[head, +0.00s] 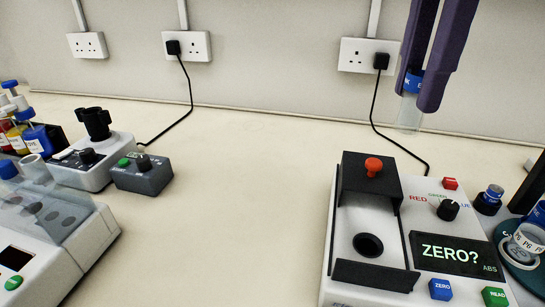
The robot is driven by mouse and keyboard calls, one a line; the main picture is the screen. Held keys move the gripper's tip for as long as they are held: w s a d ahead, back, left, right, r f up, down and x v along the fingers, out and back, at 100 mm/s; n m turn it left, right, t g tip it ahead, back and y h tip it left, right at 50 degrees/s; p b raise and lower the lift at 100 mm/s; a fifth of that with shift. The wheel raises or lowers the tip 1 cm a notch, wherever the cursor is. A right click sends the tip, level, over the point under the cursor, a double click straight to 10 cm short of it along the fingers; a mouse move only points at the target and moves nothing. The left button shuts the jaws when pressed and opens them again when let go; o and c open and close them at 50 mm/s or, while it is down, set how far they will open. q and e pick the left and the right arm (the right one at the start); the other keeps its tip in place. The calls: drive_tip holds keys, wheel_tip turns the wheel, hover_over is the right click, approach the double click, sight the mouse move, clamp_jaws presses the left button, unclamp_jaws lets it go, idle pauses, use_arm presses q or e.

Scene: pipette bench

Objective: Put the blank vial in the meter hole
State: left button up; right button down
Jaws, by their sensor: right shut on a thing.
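My right gripper (417,98) comes down from the top right, shut on the blank vial (409,114). The vial is clear glass with a blue labelled band at its top between the fingers, partly hidden by them. It hangs close to upright, in the air above and beyond the meter (408,189). The meter hole (368,245) is a dark round opening in the white recessed bay at the meter's left, uncovered and empty as far as I see. A black cover with a red knob (373,167) stands behind the bay. My left gripper is not in view.
The meter's display (457,254) reads "ZERO?", with blue and green buttons below. A mixer (93,160), small control box (142,174) and centrifuge-like machine (55,230) stand at left. The bench middle is clear.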

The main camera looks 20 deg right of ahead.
sight(407, 129)
wheel_tip(407, 129, down, 20)
drive_tip(key=shift+s+r+b, duration=0.1)
drive_tip(key=shift+b, duration=0.3)
drive_tip(key=shift+f, duration=0.35)
drive_tip(key=c, duration=0.7)
unclamp_jaws()
drive_tip(key=shift+o, duration=0.2)
drive_tip(key=shift+r, duration=0.15)
wheel_tip(407, 129, up, 12)
drive_tip(key=shift+r, duration=0.25)
